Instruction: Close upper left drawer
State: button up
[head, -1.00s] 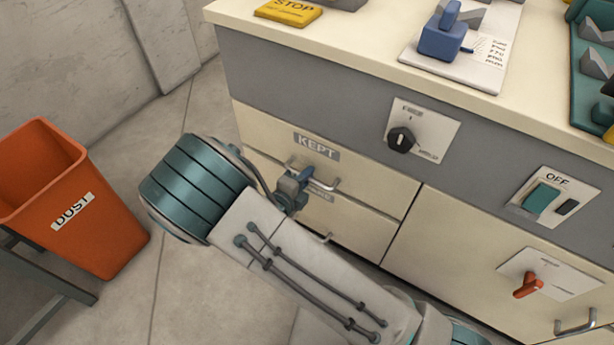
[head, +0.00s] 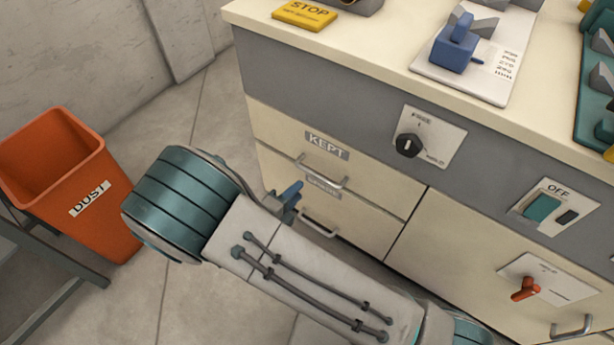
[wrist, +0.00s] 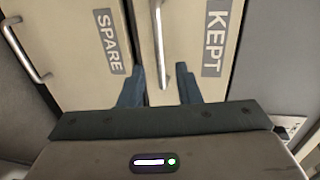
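The upper left drawer, labelled KEPT (head: 290,141), has a cream front and a bar handle (head: 322,175). Its front looks flush with the cabinet. In the wrist view the KEPT drawer (wrist: 190,25) is turned on its side, with its handle (wrist: 157,40) upright in the picture, in line with the gap between my fingers. My gripper (wrist: 160,88) is open and empty, its two dark fingers apart. In the head view my gripper (head: 289,196) shows beside the drawers, partly hidden by my arm, and appears clear of the handle.
The SPARE drawer (head: 360,225) lies below, with its own handle (head: 319,225). An orange DUST bin (head: 70,190) stands at left, with open floor between it and the cabinet. Above the drawers are a black knob (head: 408,146) and the worktop's edge (head: 300,50).

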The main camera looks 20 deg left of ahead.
jog(key=v, duration=0.4)
jog(key=shift+p, duration=0.3)
